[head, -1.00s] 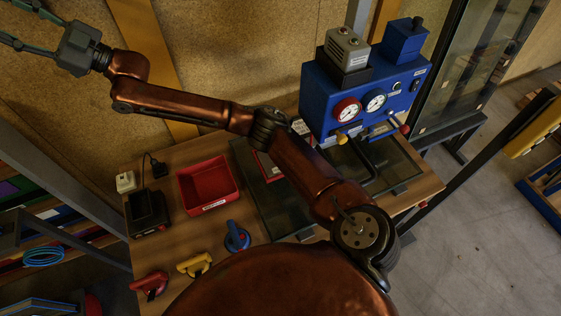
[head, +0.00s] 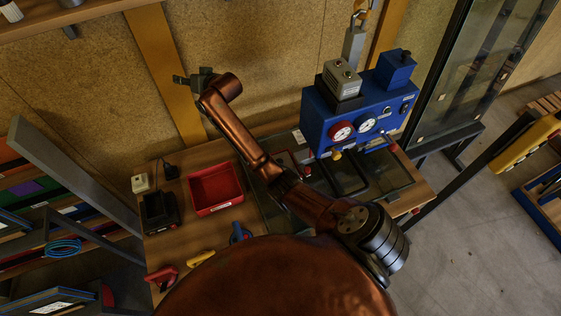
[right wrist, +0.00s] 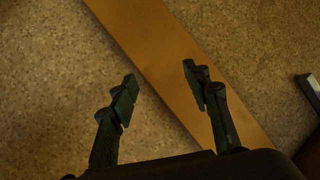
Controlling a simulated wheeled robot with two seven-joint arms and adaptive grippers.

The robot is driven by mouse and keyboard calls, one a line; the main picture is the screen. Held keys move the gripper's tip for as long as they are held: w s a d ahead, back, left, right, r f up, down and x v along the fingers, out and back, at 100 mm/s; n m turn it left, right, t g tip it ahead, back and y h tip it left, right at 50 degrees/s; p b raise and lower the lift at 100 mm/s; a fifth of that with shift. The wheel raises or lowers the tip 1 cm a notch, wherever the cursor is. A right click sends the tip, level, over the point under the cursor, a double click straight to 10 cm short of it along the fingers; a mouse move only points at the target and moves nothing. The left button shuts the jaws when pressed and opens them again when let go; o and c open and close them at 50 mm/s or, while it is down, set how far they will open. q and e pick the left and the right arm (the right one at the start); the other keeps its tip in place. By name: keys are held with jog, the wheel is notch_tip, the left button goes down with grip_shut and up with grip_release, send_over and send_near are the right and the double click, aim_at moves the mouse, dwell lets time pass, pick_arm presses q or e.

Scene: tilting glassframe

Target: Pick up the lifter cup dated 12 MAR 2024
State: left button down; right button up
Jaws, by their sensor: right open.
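Three lifter cups lie along the front left of the wooden table: a red one (head: 163,278), a yellow one (head: 200,258) and a blue one (head: 240,233). The red and yellow ones are partly cut off by my body in the head view. No date can be read on any of them. My right gripper (head: 188,78) is raised beyond the table's back edge, by the yellow-orange post, far from the cups. In the right wrist view its fingers (right wrist: 158,76) are apart and empty. My left gripper is not in view.
A red bin (head: 215,188) and a black charger (head: 160,212) stand on the table (head: 185,240). A blue gauge machine (head: 352,115) stands at the back right. Grey uprights and a shelf flank the left. My right arm crosses above the table.

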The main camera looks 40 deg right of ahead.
jog(key=s+d+f+m+g+h+p, duration=0.3)
jog(key=s+d+f+m+g+p, duration=0.15)
jog(key=s+d+f+m, duration=0.35)
jog(key=s+d+f+m+g+p, duration=0.1)
jog(key=s+f+m+g+p, duration=0.1)
jog(key=s, duration=0.7)
jog(key=s+d+f+m+g+p, duration=0.1)
jog(key=s+f+m+g+p, duration=0.2)
jog(key=s, duration=0.6)
jog(key=s+d+f+m+g+p, duration=0.2)
jog(key=s+f+m+g+p, duration=0.1)
jog(key=s, duration=0.7)
jog(key=shift+f+m+g+h, duration=0.3)
jog(key=shift+f+m+g, duration=0.45)
jog(key=shift+f+m, duration=0.15)
jog(key=shift+s+d+f, duration=0.1)
jog(key=shift+s+f, duration=0.2)
jog(key=shift+f, duration=0.6)
jog(key=f, duration=0.2)
jog(key=f+p, duration=0.1)
jog(key=f, duration=0.3)
jog(key=shift+d+p, duration=0.3)
jog(key=shift+d, duration=0.1)
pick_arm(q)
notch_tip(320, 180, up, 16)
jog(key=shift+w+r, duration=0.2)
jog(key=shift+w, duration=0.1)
pick_arm(e)
jog(key=shift+c, duration=0.2)
